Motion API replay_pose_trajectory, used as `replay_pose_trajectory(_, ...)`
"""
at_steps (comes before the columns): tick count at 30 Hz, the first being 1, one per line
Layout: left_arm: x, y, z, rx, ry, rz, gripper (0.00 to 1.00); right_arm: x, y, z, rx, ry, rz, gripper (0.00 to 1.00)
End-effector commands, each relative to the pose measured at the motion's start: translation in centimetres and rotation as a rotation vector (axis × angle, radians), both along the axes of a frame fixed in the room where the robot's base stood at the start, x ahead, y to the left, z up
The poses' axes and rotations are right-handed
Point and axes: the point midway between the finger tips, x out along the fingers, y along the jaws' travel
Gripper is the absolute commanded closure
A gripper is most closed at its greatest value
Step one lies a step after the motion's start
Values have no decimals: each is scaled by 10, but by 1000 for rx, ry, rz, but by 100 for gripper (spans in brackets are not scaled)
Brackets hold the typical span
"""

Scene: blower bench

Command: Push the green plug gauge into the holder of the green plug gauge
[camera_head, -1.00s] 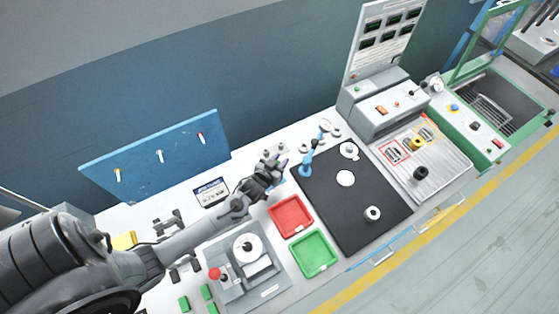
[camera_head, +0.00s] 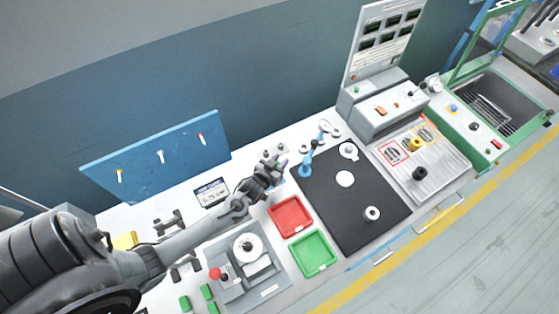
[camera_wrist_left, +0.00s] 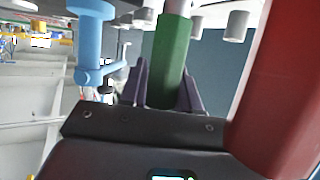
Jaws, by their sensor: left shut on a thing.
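The green plug gauge (camera_wrist_left: 173,55) shows in the left wrist view as a green cylinder with a pale end. It stands between the purple fingers of my left gripper (camera_wrist_left: 168,85), which is shut on it. In the head view my left gripper (camera_head: 279,164) is near the back of the bench, left of a blue stand. The gauge is too small and covered to make out clearly there. I cannot tell which thing is its holder, or whether the gauge touches it. My right gripper is not in view.
The blue stand (camera_head: 308,159) is close to the gripper and shows in the left wrist view (camera_wrist_left: 90,45). Grey cylinders (camera_wrist_left: 236,25) are nearby. A red tray (camera_head: 291,216), a green tray (camera_head: 313,253) and a black mat (camera_head: 345,212) lie in front. A large red surface (camera_wrist_left: 285,90) fills the wrist view's right.

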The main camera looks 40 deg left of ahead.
Motion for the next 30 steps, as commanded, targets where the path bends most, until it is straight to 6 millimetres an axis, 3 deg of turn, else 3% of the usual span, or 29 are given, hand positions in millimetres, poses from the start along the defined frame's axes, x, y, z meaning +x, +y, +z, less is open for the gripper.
replay_pose_trajectory(14, 0, 0, 4, 0, -2, -1, 100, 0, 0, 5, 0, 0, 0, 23)
replay_pose_trajectory(15, 1, 0, 4, 0, -2, -1, 64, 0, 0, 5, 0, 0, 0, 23)
replay_pose_trajectory(20, 1, 0, 5, 0, -2, -1, 40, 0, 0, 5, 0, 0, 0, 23)
replay_pose_trajectory(30, -1, -1, 5, 0, -2, -1, 39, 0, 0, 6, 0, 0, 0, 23)
